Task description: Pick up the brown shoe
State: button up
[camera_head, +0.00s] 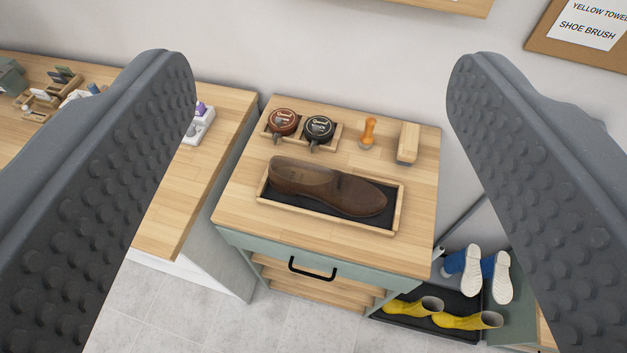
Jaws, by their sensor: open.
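The brown shoe (325,187) lies in a shallow wooden tray (396,212) with a dark lining, on top of a small wooden-topped cabinet (410,258). Its toe points right and its heel end is at the left. My gripper (325,85) is open and empty. Its two grey, studded fingers stand wide apart at the left and right of the picture. The shoe shows in the gap between them, apart from both and farther off. No part of the shoe is hidden by the fingers.
A longer counter (170,215) is at left. Yellow boots (465,320) and blue-and-white shoes (501,277) are low at right.

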aim_at(350, 195)
jog(key=z, duration=2.2)
jog(key=i, duration=1)
jog(key=u, duration=2.35)
